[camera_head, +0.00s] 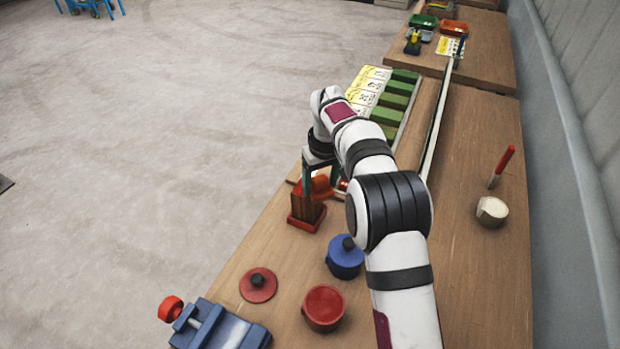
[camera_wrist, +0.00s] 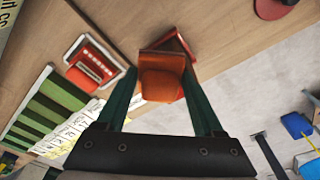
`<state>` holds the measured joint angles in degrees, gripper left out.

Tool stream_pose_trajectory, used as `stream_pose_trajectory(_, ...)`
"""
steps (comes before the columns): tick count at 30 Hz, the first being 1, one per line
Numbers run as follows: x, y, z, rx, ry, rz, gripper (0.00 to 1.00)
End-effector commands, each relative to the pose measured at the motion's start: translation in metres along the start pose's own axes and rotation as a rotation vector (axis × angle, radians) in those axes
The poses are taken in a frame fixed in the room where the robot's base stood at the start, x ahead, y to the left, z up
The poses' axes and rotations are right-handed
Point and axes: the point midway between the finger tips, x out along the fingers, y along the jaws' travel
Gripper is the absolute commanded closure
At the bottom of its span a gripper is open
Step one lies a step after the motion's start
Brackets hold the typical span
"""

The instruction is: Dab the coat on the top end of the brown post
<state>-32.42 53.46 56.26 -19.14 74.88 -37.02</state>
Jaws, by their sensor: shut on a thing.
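That piece also shows in the head view (camera_head: 321,187), close to the post's upper end. I cannot tell whether the two touch. The piece hides part of the post top in the wrist view. No separate coat can be made out.
A blue pot (camera_head: 345,260), a red pot (camera_head: 323,308), a red lid (camera_head: 258,285) and a blue vise (camera_head: 220,328) lie nearer. A cream cup (camera_head: 491,212) and a red-handled stick (camera_head: 503,166) are right. A green-slotted rack (camera_head: 395,105) lies beyond. My arm hides part of the table.

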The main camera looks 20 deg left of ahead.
Motion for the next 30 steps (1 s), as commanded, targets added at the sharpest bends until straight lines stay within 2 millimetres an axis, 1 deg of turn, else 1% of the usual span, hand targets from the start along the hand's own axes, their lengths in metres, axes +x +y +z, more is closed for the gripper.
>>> stream_pose_trajectory(2, -0.008, 0.0, -0.002, 0.0, 0.002, 0.001, 0.75)
stream_pose_trajectory(3, -0.018, 0.0, -0.003, 0.0, 0.004, 0.001, 0.75)
stream_pose_trajectory(21, -0.071, 0.0, -0.009, -0.001, 0.002, 0.001, 0.75)
stream_pose_trajectory(25, -0.079, 0.0, -0.01, 0.001, 0.001, 0.0, 0.75)
stream_pose_trajectory(30, -0.081, 0.0, -0.01, 0.0, 0.0, 0.0, 0.75)
